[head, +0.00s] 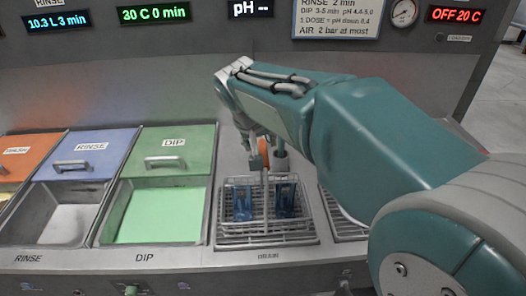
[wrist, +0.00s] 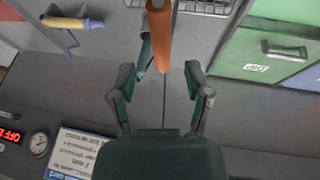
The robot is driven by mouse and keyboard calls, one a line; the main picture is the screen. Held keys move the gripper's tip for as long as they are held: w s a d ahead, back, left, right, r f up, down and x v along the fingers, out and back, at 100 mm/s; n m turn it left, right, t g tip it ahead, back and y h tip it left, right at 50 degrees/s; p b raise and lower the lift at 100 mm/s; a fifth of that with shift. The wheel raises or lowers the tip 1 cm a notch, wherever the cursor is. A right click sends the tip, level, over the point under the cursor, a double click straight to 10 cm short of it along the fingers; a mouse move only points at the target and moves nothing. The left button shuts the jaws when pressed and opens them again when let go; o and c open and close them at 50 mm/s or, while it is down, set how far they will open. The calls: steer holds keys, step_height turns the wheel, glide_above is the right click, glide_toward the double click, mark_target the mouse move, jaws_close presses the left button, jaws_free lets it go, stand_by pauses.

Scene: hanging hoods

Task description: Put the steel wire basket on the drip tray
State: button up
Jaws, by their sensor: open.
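The steel wire basket (head: 265,222) stands upright over the drip tray (head: 266,241), to the right of the green DIP tank. Blue see-through pieces (head: 243,203) stand in it. Its orange handle (head: 265,155) rises from the middle, and the handle also shows in the wrist view (wrist: 159,45). My gripper (head: 260,160) is open at the handle. In the wrist view, my gripper's fingertips (wrist: 160,72) are spread wide on either side of the handle's near end, apart from it. The basket's underside contact is hidden by its wires.
The DIP tank (head: 160,212) is to the left, its green lid (head: 172,150) raised behind. The RINSE tank (head: 65,222) lies farther left. Another wire rack (head: 343,217) is to the right, partly behind my arm. A yellow-handled tool (wrist: 72,22) shows in the wrist view.

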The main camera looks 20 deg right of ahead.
steer(key=v, duration=0.6)
steer(key=s+d+f+n+y, duration=0.1)
steer(key=s+f, duration=0.3)
steer(key=s, duration=0.5)
steer(key=s+d+f+t+y, duration=0.1)
steer(key=s+f, duration=0.4)
steer(key=s, duration=0.5)
steer(key=shift+d+n+t+y, duration=0.3)
steer(key=shift+d+n+y, duration=0.1)
steer(key=shift+d+y, duration=0.15)
steer(key=shift+s, duration=0.1)
